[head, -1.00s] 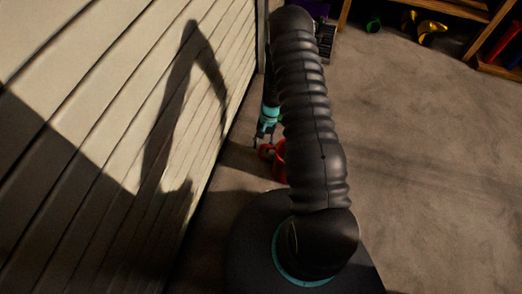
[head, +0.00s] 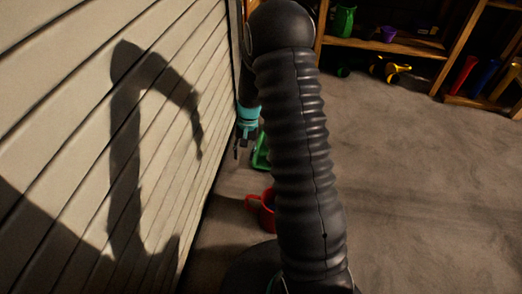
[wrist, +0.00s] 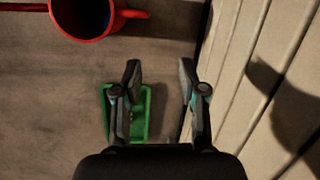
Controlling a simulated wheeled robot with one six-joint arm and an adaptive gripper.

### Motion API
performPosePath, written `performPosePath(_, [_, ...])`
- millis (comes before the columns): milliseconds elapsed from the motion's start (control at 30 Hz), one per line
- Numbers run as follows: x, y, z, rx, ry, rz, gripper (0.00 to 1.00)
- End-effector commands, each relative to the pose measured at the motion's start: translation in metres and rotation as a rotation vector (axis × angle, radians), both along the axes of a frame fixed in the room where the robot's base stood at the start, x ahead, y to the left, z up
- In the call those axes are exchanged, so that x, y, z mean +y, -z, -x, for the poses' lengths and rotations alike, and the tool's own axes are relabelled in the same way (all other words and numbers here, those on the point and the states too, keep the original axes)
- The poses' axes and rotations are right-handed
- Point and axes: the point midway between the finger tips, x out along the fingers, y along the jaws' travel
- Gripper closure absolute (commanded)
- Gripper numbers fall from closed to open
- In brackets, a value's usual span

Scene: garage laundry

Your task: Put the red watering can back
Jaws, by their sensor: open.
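The red watering can (head: 264,208) stands on the floor, partly hidden behind my arm in the head view. In the wrist view the red watering can (wrist: 128,14) shows at the top left, cut by the frame edge, with its dark opening and handle facing me. My gripper (head: 243,150) is open and empty, above the floor beside the wall and beyond the can. In the wrist view my gripper (wrist: 159,68) has its fingers apart, with the can off to the upper left and not between them.
A green object (head: 261,152), like a tray in the wrist view (wrist: 148,128), lies on the floor below my gripper. A slatted wall (head: 60,60) runs close on the left. A wooden shelf (head: 385,45) with several colourful items stands at the back. The floor on the right is clear.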

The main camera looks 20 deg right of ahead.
Motion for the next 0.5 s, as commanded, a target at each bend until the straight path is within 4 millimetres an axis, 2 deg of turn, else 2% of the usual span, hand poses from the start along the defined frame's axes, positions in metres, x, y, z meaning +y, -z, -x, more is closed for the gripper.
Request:
performPosePath(33, [0.003,-0.025,0.001,-0.032,-0.017,0.009,0.59])
performPosePath(200, [0.011,-0.091,0.015,-0.114,-0.076,0.038,0.59])
performPosePath(367, [0.019,-0.148,0.036,-0.192,-0.128,0.067,0.59])
performPosePath(500, [0.026,-0.191,0.061,-0.26,-0.171,0.093,0.59])
